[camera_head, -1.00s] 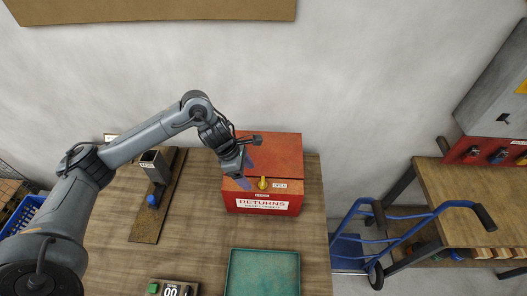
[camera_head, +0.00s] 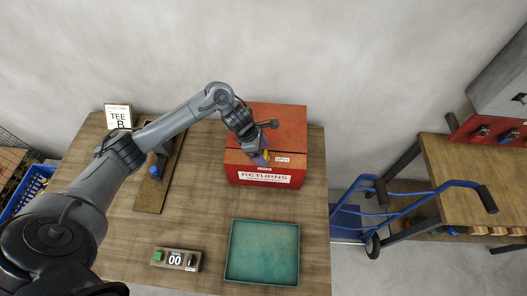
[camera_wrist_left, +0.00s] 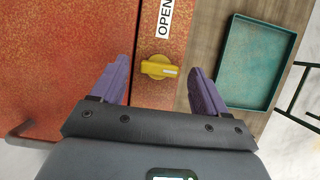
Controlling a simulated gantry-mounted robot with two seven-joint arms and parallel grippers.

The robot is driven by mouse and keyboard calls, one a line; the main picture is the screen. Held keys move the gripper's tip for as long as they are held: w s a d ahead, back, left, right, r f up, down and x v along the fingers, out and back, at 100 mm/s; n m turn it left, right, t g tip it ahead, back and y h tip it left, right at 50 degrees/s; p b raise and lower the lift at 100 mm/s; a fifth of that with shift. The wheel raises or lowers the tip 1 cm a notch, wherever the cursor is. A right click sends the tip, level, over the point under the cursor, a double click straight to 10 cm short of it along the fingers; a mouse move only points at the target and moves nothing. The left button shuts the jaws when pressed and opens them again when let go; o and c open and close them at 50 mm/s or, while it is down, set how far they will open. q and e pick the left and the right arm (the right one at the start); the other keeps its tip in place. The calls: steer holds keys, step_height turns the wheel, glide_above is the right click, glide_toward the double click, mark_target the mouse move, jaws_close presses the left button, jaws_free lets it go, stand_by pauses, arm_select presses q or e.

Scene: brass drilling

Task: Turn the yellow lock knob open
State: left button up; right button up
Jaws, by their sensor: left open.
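The yellow lock knob (camera_wrist_left: 158,67) is on the top of the red RETURNS box (camera_head: 270,117), next to a white OPEN label (camera_wrist_left: 165,17). In the left wrist view it sits between and slightly beyond the spread fingers of my left gripper (camera_wrist_left: 158,85). A gap shows on both sides of the knob, so the fingers are not touching it. In the head view my left gripper (camera_head: 262,158) is over the front of the box top and largely covers the knob. My right gripper is not in view.
A teal tray (camera_head: 262,282) lies in front of the box. A counter reading 00 (camera_head: 176,259) stands left of the tray. A dark board (camera_head: 152,195) with a blue part and a TEE B sign (camera_head: 118,117) are at the left. A blue hand truck (camera_head: 400,205) stands right of the table.

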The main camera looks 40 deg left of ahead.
arm_select(q)
steer(key=shift+w+d+f, duration=0.1)
steer(key=shift+d+f, duration=0.05)
steer(key=shift+f, duration=0.35)
steer(key=c, duration=1.1)
steer(key=shift+o, duration=0.2)
